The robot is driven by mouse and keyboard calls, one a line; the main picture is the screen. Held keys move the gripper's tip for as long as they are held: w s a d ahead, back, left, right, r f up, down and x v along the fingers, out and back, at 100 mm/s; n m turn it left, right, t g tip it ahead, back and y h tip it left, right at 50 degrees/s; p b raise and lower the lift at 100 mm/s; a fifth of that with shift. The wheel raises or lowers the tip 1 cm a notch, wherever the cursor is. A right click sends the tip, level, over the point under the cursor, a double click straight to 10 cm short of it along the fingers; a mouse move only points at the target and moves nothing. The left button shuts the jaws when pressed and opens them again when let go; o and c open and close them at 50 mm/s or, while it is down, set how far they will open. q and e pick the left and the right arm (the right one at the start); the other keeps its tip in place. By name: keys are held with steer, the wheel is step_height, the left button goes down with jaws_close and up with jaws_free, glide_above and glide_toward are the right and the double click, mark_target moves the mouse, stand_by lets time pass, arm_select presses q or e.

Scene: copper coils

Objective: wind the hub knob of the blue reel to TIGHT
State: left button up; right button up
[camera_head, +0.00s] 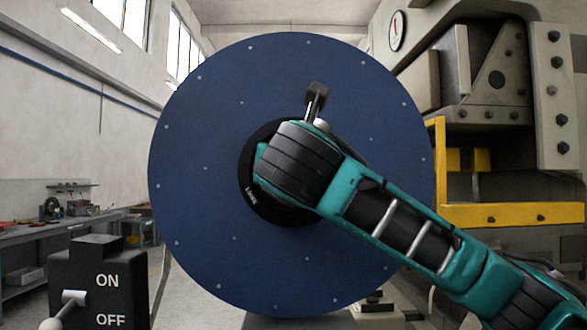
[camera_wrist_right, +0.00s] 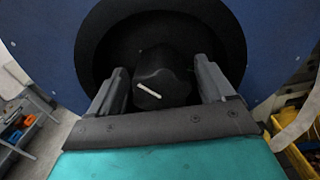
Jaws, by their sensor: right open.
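The blue reel (camera_head: 200,130) stands upright, its round face toward me, in the middle of the head view. Its black hub ring (camera_head: 253,205) is mostly hidden by my right arm; a small white word on the ring's left edge looks like LOOSE. My right gripper (camera_wrist_right: 162,65) is open, one finger on each side of the knob, with gaps showing. The TIGHT mark does not show. My left gripper is not in view.
A dark switch box (camera_head: 85,280) marked ON and OFF, with a lever near OFF, stands at the lower left. A workbench (camera_head: 110,218) lines the left wall. A large grey machine (camera_head: 480,120) with a yellow frame (camera_head: 510,213) fills the right side.

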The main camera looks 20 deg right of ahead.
steer(key=shift+c, duration=0.4)
steer(key=c, duration=0.9)
steer(key=shift+m, duration=0.3)
